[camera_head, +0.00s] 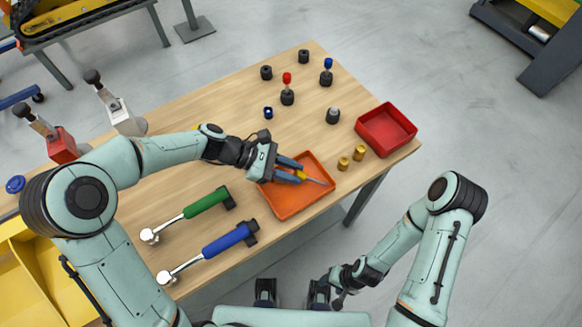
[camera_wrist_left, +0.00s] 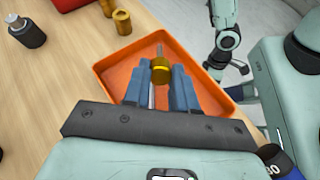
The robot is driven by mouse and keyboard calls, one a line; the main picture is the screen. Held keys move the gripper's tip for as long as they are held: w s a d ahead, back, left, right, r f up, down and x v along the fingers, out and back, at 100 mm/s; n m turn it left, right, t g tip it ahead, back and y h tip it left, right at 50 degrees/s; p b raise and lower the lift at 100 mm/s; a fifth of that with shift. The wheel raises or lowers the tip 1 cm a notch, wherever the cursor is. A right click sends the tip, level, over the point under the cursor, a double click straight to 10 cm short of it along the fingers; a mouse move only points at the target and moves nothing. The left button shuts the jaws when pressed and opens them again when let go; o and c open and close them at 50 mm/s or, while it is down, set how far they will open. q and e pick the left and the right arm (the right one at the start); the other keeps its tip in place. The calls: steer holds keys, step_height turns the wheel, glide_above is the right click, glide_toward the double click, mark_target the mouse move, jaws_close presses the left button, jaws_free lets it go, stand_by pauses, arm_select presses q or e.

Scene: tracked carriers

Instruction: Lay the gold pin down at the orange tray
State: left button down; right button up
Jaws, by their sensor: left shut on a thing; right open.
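The gold pin (camera_head: 300,175) has a gold head and a thin grey shank. My left gripper (camera_head: 296,170) is shut on it and holds it over the orange tray (camera_head: 287,205). In the left wrist view the gold head of the pin (camera_wrist_left: 160,72) sits between the blue-grey fingers, with its shank pointing away over the tray (camera_wrist_left: 118,75). Whether the pin touches the tray floor I cannot tell. The rest of the tray looks empty. My right gripper (camera_head: 338,297) is open and empty, low in front of the table.
A red tray (camera_head: 386,130) and two gold cylinders (camera_head: 359,152) (camera_head: 343,164) stand right of the orange tray. Pins with red (camera_head: 287,79) and blue (camera_head: 328,66) tops stand behind. Green-handled (camera_head: 207,203) and blue-handled (camera_head: 226,240) tools lie to the left.

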arm_select(q)
steer(key=shift+f, duration=0.25)
steer(key=c, duration=0.8)
jaws_free()
steer(key=p+v, duration=0.1)
steer(key=v, duration=1.2)
steer(key=shift+a+r, duration=0.1)
steer(key=shift+a, duration=0.15)
